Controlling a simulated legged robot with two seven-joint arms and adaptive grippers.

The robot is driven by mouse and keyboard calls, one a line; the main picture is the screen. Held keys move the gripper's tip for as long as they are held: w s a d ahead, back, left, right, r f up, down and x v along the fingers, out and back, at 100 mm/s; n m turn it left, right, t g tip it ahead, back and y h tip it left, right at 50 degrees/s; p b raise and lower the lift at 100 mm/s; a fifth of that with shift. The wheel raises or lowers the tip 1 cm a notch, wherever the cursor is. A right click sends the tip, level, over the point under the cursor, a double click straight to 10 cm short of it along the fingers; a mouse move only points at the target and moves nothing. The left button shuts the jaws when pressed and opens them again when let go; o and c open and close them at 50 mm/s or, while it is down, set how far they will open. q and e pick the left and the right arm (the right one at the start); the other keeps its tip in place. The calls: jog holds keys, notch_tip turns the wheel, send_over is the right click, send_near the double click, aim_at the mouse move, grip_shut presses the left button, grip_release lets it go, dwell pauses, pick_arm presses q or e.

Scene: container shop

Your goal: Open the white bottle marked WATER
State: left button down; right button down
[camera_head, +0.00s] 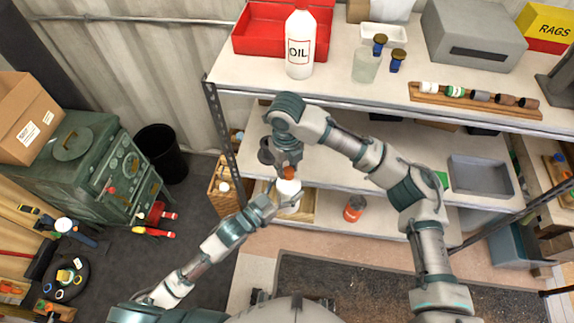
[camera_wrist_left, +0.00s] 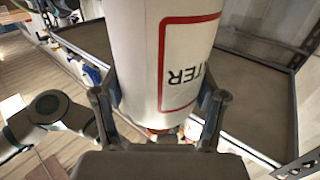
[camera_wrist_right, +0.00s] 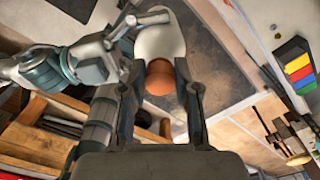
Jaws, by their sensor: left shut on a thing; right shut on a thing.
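The white WATER bottle (camera_head: 289,194) is held in front of the shelf with its orange-brown cap (camera_head: 290,173) uppermost. In the left wrist view the bottle (camera_wrist_left: 140,50) fills the space between the fingers, and part of its red-framed label reads upside down. My left gripper (camera_wrist_left: 160,110) is shut on the bottle's body. My right gripper (camera_wrist_right: 162,90) comes from above and is shut on the cap (camera_wrist_right: 160,78). In the right wrist view the white bottle (camera_wrist_right: 160,35) lies right behind the cap. I cannot tell whether the cap's thread is loose.
A white OIL bottle (camera_head: 299,50), a glass (camera_head: 365,66) and a red box (camera_head: 262,30) stand on the top shelf (camera_head: 345,80) above my grippers. An orange-red can (camera_head: 354,208) is on the lower shelf. A dark bin (camera_head: 161,150) stands on the floor at left.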

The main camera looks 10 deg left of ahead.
jog(key=shift+w, duration=0.25)
jog(key=c, duration=0.9)
grip_release()
jog(key=shift+s, duration=0.1)
jog(key=shift+o, duration=0.2)
